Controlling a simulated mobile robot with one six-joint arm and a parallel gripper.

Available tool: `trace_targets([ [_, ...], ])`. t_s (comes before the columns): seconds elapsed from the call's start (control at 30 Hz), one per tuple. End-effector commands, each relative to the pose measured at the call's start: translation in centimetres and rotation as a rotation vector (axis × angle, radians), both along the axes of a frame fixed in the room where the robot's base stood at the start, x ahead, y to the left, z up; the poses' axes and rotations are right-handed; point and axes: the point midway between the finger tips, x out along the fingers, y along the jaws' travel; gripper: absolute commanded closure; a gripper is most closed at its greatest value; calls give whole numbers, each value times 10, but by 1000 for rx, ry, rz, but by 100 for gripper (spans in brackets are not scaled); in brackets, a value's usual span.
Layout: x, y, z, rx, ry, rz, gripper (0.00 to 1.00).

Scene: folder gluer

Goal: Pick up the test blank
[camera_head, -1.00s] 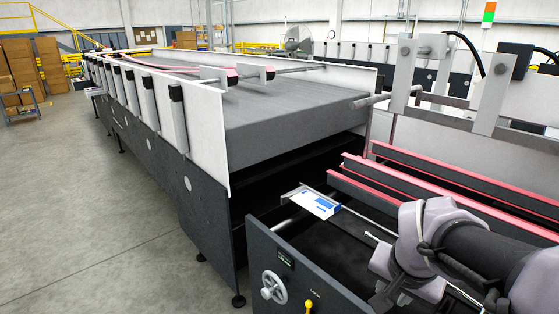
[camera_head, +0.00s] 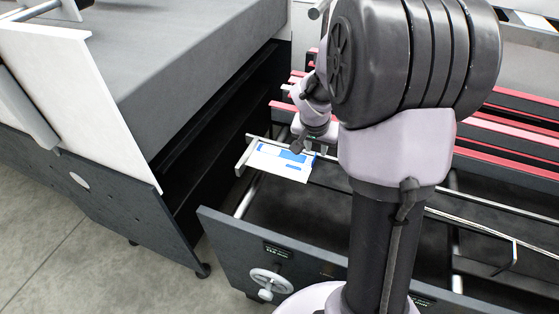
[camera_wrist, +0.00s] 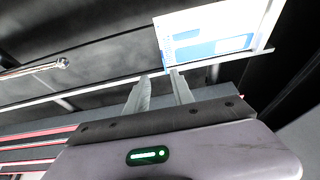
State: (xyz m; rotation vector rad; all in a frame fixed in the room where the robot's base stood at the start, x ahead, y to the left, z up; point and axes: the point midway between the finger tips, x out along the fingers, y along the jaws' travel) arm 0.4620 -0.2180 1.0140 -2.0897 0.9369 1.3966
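The test blank (camera_head: 283,164) is a flat white piece with blue print. It lies across thin metal rails in the open dark frame of the machine. In the wrist view the blank (camera_wrist: 207,36) is at the top, right of centre. My gripper (camera_wrist: 159,76) is open, with a gap between its two fingers and nothing in it. Its right fingertip shows close to the blank's lower left corner; I cannot tell whether they touch. In the head view my gripper (camera_head: 299,146) is at the blank's far right edge, partly hidden by my arm.
A grey conveyor (camera_head: 190,50) with a white side plate (camera_head: 80,100) stands at the left. Red-edged bars (camera_head: 510,130) run behind and right of my arm. A dark front panel (camera_head: 235,235) with a handwheel (camera_head: 270,281) stands nearer. A thin rod (camera_wrist: 40,68) shows in the wrist view.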

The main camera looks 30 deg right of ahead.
Motion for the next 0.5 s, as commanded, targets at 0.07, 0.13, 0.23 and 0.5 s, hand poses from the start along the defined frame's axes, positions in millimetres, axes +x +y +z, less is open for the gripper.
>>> trace_targets([
  [0.07,4,-5,-20,1,2,0,71],
  [0.13,7,-8,-28,1,0,-1,71],
  [0.23,11,-10,-37,1,1,0,71],
  [0.5,27,-21,-78,0,0,0,71],
])
